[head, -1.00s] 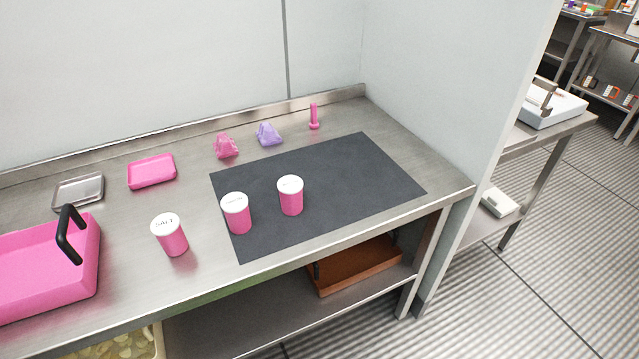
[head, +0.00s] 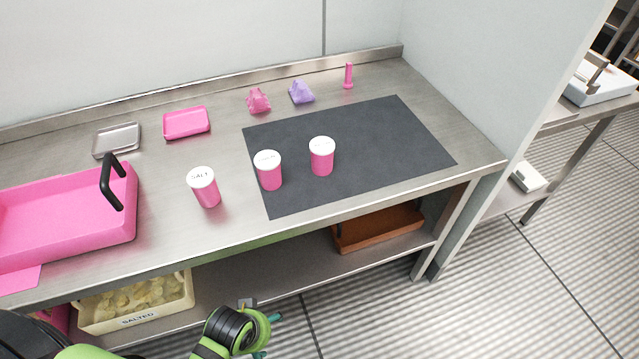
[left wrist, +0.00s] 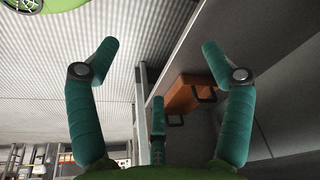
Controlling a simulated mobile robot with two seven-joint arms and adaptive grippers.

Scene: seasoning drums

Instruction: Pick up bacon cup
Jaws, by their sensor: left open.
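Three pink cups with white lids show in the head view. The left cup (head: 206,192) reads SALT and stands on the bare steel counter. The middle cup (head: 269,175) and the right cup (head: 321,160) stand upright, apart, on the dark mat (head: 390,140). Their lid print is too small to read, so I cannot tell which is bacon. My left gripper (head: 268,336) is low in front of the counter, below and away from the cups. The left wrist view shows its teal fingers (left wrist: 160,52) spread open and empty. My right gripper is not in view.
A pink bin with a black handle (head: 60,210) stands left on the counter. A pink tray (head: 187,123), a metal tray (head: 117,139), two small bags and a pink upright item (head: 348,76) line the back. The lower shelf holds a brown tray (head: 380,229) and a SALTED tub (head: 140,300).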

